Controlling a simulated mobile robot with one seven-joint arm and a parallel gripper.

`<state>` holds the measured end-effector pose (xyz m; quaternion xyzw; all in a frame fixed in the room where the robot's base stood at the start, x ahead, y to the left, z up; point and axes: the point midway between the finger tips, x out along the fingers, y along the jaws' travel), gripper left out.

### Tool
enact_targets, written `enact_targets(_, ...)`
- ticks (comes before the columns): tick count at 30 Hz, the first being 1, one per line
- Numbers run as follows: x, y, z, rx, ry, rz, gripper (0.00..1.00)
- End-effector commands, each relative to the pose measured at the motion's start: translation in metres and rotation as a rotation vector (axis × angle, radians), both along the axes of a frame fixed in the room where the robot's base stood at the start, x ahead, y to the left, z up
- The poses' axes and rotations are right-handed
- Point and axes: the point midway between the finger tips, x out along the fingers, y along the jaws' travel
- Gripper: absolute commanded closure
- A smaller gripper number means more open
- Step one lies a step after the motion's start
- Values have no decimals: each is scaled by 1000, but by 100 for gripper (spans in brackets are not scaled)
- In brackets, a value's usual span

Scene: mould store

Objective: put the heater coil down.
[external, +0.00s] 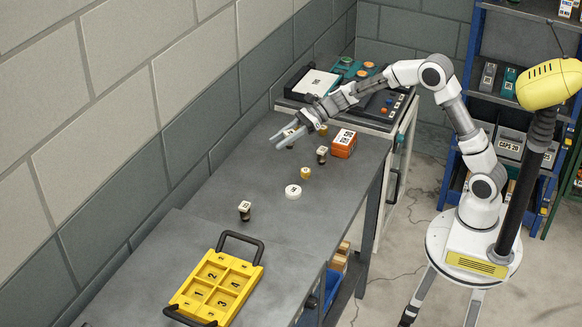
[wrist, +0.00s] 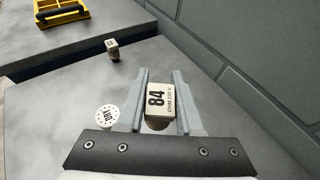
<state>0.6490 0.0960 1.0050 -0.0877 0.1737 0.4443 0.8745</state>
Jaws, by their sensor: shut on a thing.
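In the external view my gripper (external: 280,142) is over the far part of the grey bench (external: 240,262), near the wall. The coil's pale top (external: 291,129) shows there, partly hidden by the fingers. I cannot tell whether its underside touches the bench.
A white disc (external: 293,191), a white-topped piece (external: 244,209), a brass piece (external: 306,173), another white-topped piece (external: 322,153) and an orange box (external: 343,146) stand on the bench. A yellow tray (external: 256,283) with numbered compartments lies at the near end. Bare bench lies between.

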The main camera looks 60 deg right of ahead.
Motion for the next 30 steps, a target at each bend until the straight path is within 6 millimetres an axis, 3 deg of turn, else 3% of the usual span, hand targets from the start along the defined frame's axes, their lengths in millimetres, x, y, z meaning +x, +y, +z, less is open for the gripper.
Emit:
enact_targets(3, 25, 8, 4, 1, -2, -85, 100)
enact_targets(6, 37, 10, 6, 0, -2, -131, 100)
enact_targets(11, 46, 23, -2, 0, 1, -155, 100)
enact_targets(24, 68, 112, -57, -1, 1, -154, 100)
enact_targets(30, 72, 124, -65, -1, 1, -157, 100)
